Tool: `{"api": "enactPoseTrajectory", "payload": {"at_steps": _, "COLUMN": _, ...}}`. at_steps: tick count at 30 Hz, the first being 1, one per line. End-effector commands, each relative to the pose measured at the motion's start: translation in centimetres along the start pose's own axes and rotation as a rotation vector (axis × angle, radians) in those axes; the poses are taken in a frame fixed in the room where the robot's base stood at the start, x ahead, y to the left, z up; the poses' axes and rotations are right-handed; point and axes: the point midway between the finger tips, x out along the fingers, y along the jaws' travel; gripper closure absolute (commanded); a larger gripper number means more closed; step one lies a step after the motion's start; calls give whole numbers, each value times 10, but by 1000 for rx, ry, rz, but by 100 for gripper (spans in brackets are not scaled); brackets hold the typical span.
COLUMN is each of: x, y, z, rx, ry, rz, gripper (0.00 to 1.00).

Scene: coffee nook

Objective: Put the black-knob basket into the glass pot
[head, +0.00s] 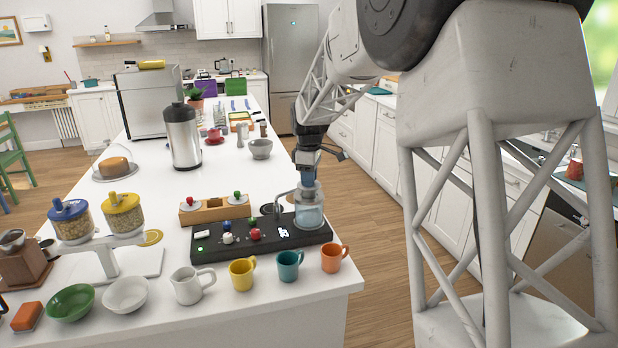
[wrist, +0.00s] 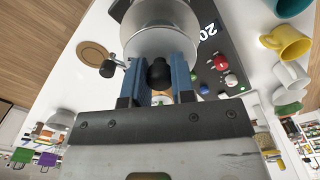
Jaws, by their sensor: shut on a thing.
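My gripper (head: 306,172) is above the glass pot at the right end of the black brewing base. In the wrist view its two blue fingers (wrist: 158,68) are closed around the black knob (wrist: 159,74) of the basket. The glass pot (head: 309,216) stands upright on the base (head: 205,244); its round rim and grey body (wrist: 160,42) show just beyond the fingers in the wrist view. The basket's body is mostly hidden below the knob, so I cannot tell how deep it sits in the pot.
A wooden rack (head: 212,214) holds a red knob (head: 190,202) and a green knob (head: 237,195). A curved grey spout (head: 278,206) stands left of the pot. Orange (head: 332,259), teal (head: 288,266) and yellow (head: 241,274) mugs line the front edge. A grey bowl (head: 260,149) stands behind.

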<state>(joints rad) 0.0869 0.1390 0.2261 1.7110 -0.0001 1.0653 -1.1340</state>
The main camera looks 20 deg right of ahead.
Motion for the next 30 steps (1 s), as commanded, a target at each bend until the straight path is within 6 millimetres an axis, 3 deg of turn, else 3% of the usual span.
{"api": "enactPoseTrajectory", "payload": {"at_steps": 30, "x": 17, "y": 0, "z": 0, "rx": 0, "ry": 0, "rz": -1, "gripper": 100}}
